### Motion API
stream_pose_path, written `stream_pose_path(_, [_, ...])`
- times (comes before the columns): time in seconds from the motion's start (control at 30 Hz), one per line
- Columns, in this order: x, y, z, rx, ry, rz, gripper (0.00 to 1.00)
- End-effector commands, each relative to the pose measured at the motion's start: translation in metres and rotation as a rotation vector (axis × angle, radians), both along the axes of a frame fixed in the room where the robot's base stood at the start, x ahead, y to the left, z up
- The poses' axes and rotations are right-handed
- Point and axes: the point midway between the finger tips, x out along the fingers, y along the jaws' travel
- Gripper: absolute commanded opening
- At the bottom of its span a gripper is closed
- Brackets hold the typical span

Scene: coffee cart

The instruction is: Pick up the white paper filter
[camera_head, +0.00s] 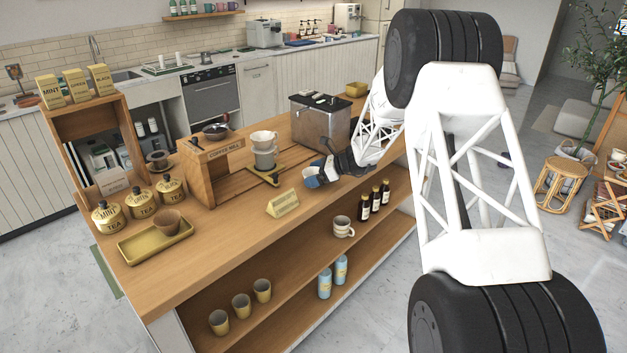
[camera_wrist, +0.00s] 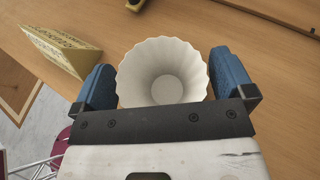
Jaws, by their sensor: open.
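The white paper filter (camera_wrist: 163,74) stands upright on the wooden counter, its fluted rim facing the wrist camera. It also shows small in the head view (camera_head: 310,172), partly covered by my gripper. My gripper (camera_wrist: 162,75) is open, with one blue finger on each side of the filter. A narrow gap shows at the left finger; the right finger is very close to the rim, and I cannot tell if it touches. In the head view my gripper (camera_head: 313,178) is low over the counter near its front edge.
A yellow folded sign (camera_head: 283,203) stands left of the filter, also in the wrist view (camera_wrist: 62,50). A metal box (camera_head: 320,124) stands behind my gripper. A white dripper on a grey cup (camera_head: 264,158) is to the left. Bottles and a striped mug (camera_head: 343,227) sit on the shelf below.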

Motion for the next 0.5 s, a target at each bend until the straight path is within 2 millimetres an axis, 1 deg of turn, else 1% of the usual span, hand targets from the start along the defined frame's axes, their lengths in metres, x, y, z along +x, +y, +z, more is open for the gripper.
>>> stream_pose_path(0.5, [0.0001,0.0003,-0.0001,0.0,0.0,0.0,1.0])
